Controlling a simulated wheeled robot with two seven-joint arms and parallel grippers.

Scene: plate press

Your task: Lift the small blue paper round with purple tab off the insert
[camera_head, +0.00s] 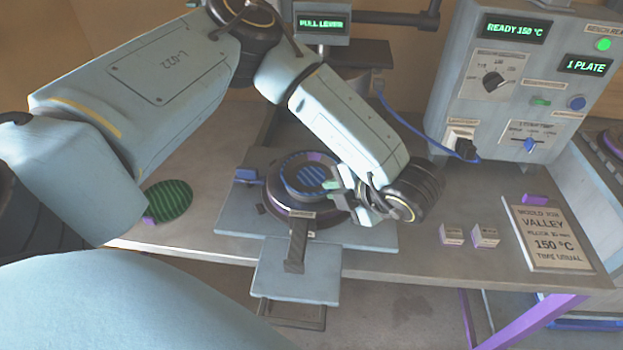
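The small blue striped round (304,176) lies at the dark round insert (270,200) of the press, in the middle of the head view. A purple patch shows at its upper edge. My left gripper (336,190) reaches in from the right side of the insert, its fingers at the round's right edge. The fingers and wrist hide part of that edge. I cannot tell whether they are closed on the round or only beside it. My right gripper is not in view.
A green ridged round (168,200) with a purple tab lies left on the table. Two small boxes (484,236) and a sign reading "VALLEY 150 °C" (550,238) are at the right. A control box (520,85) reading "READY 150 °C" stands behind. A handle projects in front of the insert.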

